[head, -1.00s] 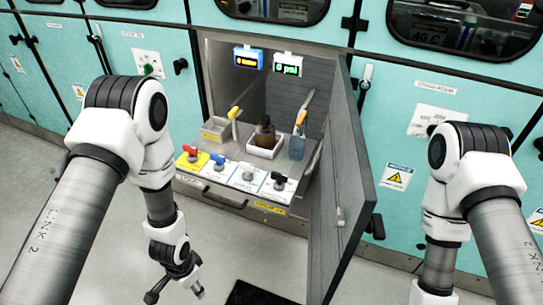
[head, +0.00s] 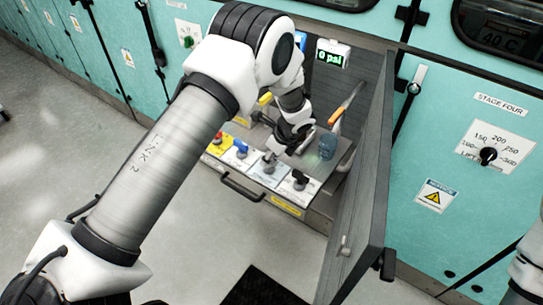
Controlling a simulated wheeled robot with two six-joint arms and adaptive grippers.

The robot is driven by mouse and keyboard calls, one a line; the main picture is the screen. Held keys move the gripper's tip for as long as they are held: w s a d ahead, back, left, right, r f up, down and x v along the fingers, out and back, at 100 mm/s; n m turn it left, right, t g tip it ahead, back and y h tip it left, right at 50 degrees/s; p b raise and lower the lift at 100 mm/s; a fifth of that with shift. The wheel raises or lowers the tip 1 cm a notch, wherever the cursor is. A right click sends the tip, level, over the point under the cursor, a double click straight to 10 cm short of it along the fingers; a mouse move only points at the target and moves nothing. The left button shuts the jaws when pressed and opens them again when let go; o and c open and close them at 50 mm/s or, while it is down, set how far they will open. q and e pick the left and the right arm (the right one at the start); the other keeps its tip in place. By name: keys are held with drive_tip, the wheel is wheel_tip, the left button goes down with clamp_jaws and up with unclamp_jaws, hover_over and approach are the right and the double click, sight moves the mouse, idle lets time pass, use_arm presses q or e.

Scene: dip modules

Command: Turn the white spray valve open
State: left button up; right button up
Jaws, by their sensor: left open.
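A row of valve handles stands on the front ledge of the open cabinet: a red one on a yellow plate (head: 217,142), a blue one (head: 241,149), a pale grey-white one (head: 268,163) and a black one (head: 300,181). The pale one seems to be the white spray valve; its label is too small to read. My left gripper (head: 277,140) is open, over the ledge just behind and above the pale handle. I cannot tell whether it touches it. My right gripper is out of view.
A green display (head: 330,55) reads 0 psi. The open cabinet door (head: 365,185) bounds the right side. A dark mat (head: 262,288) lies on the floor.

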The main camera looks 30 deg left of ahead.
use_arm(q)
clamp_jaws()
